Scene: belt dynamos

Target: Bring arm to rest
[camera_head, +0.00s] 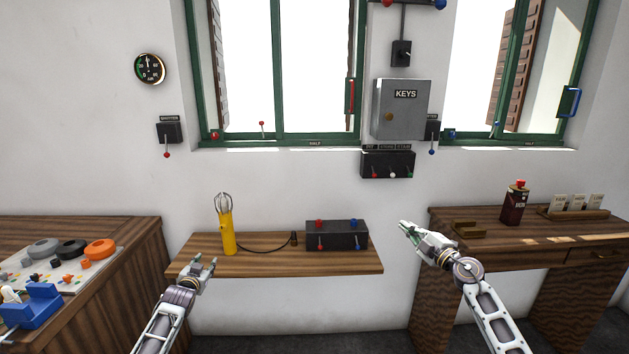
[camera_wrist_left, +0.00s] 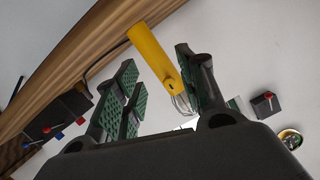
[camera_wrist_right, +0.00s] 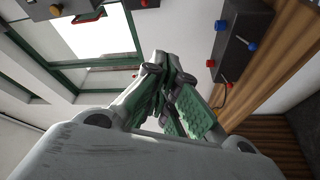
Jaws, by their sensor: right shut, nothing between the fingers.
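My left gripper (camera_head: 205,268) is open and empty in front of the small wall shelf's left part. In the left wrist view its fingers (camera_wrist_left: 160,95) stand apart, with the yellow lamp-like tool (camera_wrist_left: 155,55) visible beyond the gap. My right gripper (camera_head: 408,228) is raised in front of the wall, between the shelf and the right desk. In the right wrist view its fingers (camera_wrist_right: 170,90) are closed together with nothing between them.
The shelf (camera_head: 270,262) holds the upright yellow tool (camera_head: 228,235) and a black switch box (camera_head: 337,236). A panel bench (camera_head: 130,235) stands left. The right desk (camera_head: 440,213) carries a dark red can (camera_head: 514,206) and cards. A grey key cabinet (camera_head: 402,118) hangs above.

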